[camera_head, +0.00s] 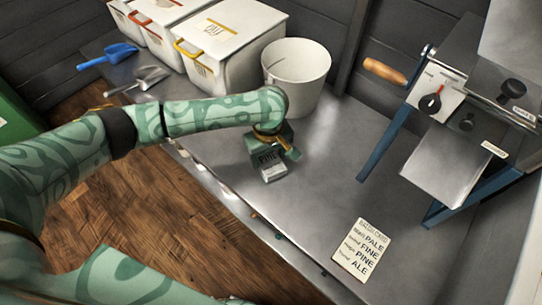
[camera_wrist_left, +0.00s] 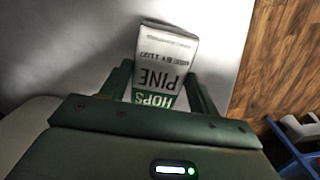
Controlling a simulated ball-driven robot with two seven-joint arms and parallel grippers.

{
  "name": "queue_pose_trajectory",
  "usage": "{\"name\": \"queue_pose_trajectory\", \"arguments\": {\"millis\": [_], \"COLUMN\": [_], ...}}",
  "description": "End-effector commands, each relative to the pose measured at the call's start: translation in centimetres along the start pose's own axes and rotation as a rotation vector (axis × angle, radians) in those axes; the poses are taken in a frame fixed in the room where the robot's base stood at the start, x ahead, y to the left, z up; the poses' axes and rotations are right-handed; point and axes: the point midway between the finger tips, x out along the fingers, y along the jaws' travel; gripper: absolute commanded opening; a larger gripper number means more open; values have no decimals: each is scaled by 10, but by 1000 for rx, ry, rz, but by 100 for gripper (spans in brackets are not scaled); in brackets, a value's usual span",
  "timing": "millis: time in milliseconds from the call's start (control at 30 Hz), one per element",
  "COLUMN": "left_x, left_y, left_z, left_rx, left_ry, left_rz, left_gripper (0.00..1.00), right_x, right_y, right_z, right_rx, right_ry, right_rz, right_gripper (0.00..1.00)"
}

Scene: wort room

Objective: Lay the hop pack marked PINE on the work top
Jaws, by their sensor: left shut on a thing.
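The hop pack marked PINE (camera_head: 272,172) is a small white and green pack. My left gripper (camera_head: 273,155) is shut on it, near the front edge of the grey metal work top (camera_head: 322,148). In the left wrist view, the pack (camera_wrist_left: 165,52) sits between the two fingers of the gripper (camera_wrist_left: 160,88), its words HOPS and PINE upside down. The work top (camera_wrist_left: 75,45) lies behind it. I cannot tell whether the pack touches the metal. My right gripper is not in view.
A white bucket (camera_head: 298,82) stands just behind the gripper. Lidded white bins (camera_head: 235,35), a blue scoop (camera_head: 108,57) and a metal scoop (camera_head: 148,77) are at the back left. A card (camera_head: 363,250) lies at the front; a blue-legged machine (camera_head: 440,100) stands right. The middle is bare.

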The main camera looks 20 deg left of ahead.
Motion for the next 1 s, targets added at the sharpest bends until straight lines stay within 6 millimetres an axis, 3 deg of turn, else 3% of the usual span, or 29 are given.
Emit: {"name": "queue_pose_trajectory", "arguments": {"millis": [33,400,433,500,833,1000], "left_x": [8,6,6,7,5,-34], "left_y": [0,0,0,0,0,1], "left_z": [0,0,0,0,0,0], "left_rx": [0,-1,-1,0,1,0], "left_ry": [-1,2,1,1,2,7], "left_rz": [-1,1,1,1,2,9], "left_gripper": [37,37,67,83,83,83], "right_x": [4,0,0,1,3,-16], "right_y": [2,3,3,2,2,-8], "right_z": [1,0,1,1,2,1], "right_rx": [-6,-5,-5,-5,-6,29], "right_ry": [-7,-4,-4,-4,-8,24], "right_rz": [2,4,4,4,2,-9], "right_gripper": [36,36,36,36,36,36]}}
